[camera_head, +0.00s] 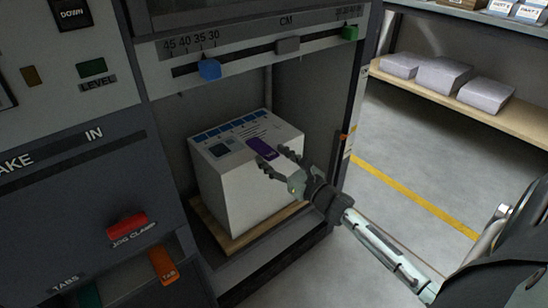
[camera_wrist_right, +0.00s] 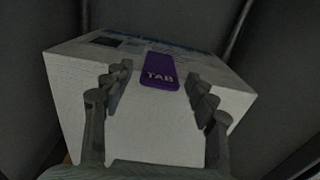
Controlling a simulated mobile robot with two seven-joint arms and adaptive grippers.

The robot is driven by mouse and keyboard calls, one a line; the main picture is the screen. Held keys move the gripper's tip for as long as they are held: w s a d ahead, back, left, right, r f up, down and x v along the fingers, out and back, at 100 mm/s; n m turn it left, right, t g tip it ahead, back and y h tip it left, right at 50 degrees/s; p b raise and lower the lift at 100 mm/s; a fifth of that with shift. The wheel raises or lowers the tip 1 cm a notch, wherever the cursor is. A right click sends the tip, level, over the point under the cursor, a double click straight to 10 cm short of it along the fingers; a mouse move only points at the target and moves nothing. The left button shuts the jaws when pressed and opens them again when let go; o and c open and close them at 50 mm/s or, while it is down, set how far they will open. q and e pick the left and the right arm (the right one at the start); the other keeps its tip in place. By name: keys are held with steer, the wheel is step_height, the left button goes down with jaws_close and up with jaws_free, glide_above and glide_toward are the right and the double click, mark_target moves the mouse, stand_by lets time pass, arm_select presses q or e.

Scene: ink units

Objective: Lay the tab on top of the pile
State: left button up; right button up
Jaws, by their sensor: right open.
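The purple tab (camera_head: 262,149), lettered "TAB", lies flat on top of the white pile (camera_head: 245,190) near its front edge. It also shows in the right wrist view (camera_wrist_right: 160,72), lying on the pile (camera_wrist_right: 150,135). My right gripper (camera_head: 268,162) is open at the front of the pile. In the right wrist view its fingers (camera_wrist_right: 161,92) stand apart on either side of the tab, with a gap to each side. My left gripper is not in view.
The pile stands on a wooden pallet (camera_head: 239,240) inside a machine bay, with a side wall close on each side. A scale with a blue slider (camera_head: 209,69) runs above the opening. A red jog clamp control (camera_head: 127,226) and an orange tab (camera_head: 163,265) are at lower left.

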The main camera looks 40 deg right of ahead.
steer(key=shift+r, duration=0.15)
steer(key=shift+s, duration=1.05)
steer(key=s+d+f+m+g+h, duration=0.1)
steer(key=s+f+m+g+h, duration=0.15)
steer(key=s+m, duration=0.5)
steer(key=s+d+f+m+g+h, duration=0.15)
steer(key=s+m+h, duration=0.25)
steer(key=m, duration=0.6)
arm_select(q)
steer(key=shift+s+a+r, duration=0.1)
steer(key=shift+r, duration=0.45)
arm_select(e)
steer(key=s+a+f+m+g+y, duration=0.1)
steer(key=s+a+f+m+g, duration=0.2)
steer(key=s+a+m+g, duration=0.2)
steer(key=s+a+f+m+g+y, duration=0.2)
steer(key=s+a+m+g, duration=0.3)
steer(key=s+m, duration=0.6)
steer(key=a+f+m, duration=0.1)
steer(key=a+m, duration=0.1)
steer(key=shift+a+f, duration=0.3)
steer(key=shift+a, duration=0.1)
